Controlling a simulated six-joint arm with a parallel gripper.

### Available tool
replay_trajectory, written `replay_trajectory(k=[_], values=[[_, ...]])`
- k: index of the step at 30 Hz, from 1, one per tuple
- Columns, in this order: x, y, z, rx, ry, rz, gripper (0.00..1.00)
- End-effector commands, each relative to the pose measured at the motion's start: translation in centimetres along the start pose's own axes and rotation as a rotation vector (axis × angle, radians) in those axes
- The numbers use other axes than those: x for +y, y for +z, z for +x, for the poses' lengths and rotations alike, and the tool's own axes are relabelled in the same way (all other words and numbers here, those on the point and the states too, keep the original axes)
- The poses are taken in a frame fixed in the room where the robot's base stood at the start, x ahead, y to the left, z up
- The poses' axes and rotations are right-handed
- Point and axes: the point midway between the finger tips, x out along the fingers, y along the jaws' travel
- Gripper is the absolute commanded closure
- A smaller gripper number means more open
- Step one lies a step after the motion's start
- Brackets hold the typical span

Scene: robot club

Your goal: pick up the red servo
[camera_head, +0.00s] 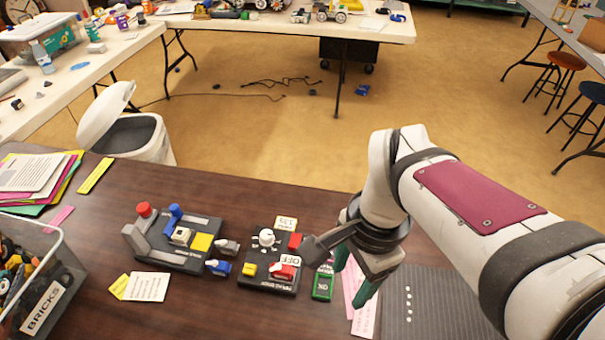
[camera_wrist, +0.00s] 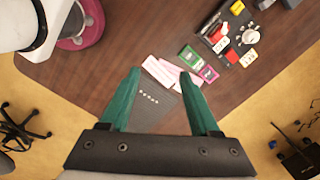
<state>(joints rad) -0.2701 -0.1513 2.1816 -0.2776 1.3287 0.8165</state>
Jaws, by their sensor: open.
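A small red piece with a white part, which looks like the red servo (camera_head: 283,272), sits at the front of a black switch board (camera_head: 262,287). It stands beside the white OFF label. In the wrist view the red servo (camera_wrist: 225,29) is at the upper right on the board. A second red block (camera_head: 295,241) sits on the board behind it; I take this for a button. My gripper (camera_head: 348,287) has green fingers and is open and empty, above the table to the right of the board. In the wrist view its fingertips (camera_wrist: 160,73) stand well apart, away from the servo.
A green ON box (camera_head: 323,284), pink slips (camera_head: 363,318) and a grey ridged mat (camera_head: 430,300) lie right of the board. A dark tray (camera_head: 150,250) with a blue servo (camera_head: 219,267) beside it is left. A bricks bin (camera_head: 62,262) stands far left.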

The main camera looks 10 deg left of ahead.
Motion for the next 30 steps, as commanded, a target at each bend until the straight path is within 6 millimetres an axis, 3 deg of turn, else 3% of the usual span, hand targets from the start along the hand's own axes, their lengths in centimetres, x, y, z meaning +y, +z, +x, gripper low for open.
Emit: replay_trajectory(k=[1,4,6,9,11,18,30], values=[[-3.5,0.7,0.6,0.016,0.016,0.102,0.38],[-9.9,2.8,2.3,0.056,0.015,0.349,0.38],[-12.8,4.5,3.6,0.074,0.005,0.475,0.38],[-15.0,5.9,4.8,0.087,-0.006,0.578,0.38],[-15.4,6.1,5.7,0.09,-0.008,0.603,0.38],[-15.2,5.5,12.4,0.09,-0.005,0.609,0.38],[-15.2,4.0,19.2,0.089,-0.006,0.61,0.38]])
